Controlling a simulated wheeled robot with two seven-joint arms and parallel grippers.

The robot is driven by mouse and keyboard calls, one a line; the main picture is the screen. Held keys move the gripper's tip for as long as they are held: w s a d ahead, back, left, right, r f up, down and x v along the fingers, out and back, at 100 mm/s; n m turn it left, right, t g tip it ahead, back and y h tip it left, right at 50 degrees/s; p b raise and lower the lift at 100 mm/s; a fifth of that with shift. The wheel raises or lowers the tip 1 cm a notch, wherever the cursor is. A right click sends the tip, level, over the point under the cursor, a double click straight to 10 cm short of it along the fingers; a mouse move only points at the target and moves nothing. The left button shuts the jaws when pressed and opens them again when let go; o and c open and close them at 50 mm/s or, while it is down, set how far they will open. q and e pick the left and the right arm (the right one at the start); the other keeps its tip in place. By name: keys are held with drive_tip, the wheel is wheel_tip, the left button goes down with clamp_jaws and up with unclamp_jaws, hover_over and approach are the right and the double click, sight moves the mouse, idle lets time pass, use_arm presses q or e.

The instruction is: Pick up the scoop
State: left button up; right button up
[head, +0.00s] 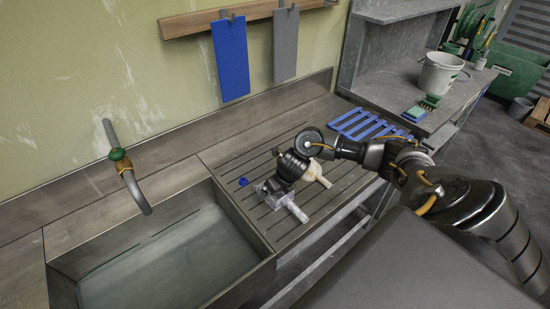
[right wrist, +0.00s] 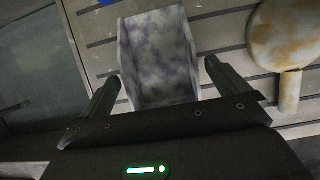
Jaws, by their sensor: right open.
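The scoop (head: 290,203), a pale grey, mottled, box-shaped thing, lies on the grooved drainboard right of the sink. In the head view my right gripper (head: 270,188) is low over it and hides part of it. In the right wrist view the scoop (right wrist: 158,58) shows as a trough with side walls. The open fingers of my right gripper (right wrist: 163,90) are on either side of its near end, with gaps visible. I cannot tell how high the fingertips are above the board. My left gripper is not in view.
A beige round-headed tool with a handle (head: 322,174) lies close beside the scoop; it also shows in the right wrist view (right wrist: 285,35). A small blue thing (head: 243,181) lies left. The sink (head: 165,262) is left, a blue rack (head: 365,124) right, a white pail (head: 440,73) farther off.

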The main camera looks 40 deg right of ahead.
sight(281, 198)
drive_tip(key=shift+x, duration=1.3)
drive_tip(key=c, duration=1)
drive_tip(key=shift+c, duration=0.2)
drive_tip(key=shift+r, duration=0.1)
drive_tip(key=shift+w+r, duration=0.1)
drive_tip(key=shift+r, duration=0.45)
drive_tip(key=v, duration=0.5)
drive_tip(key=s+v, duration=0.1)
drive_tip(key=v, duration=0.2)
drive_tip(key=shift+a, duration=0.4)
drive_tip(key=s+a+r+p, duration=0.2)
drive_tip(key=s+r+p, duration=0.1)
drive_tip(key=s, duration=0.6)
drive_tip(key=shift+v, duration=0.85)
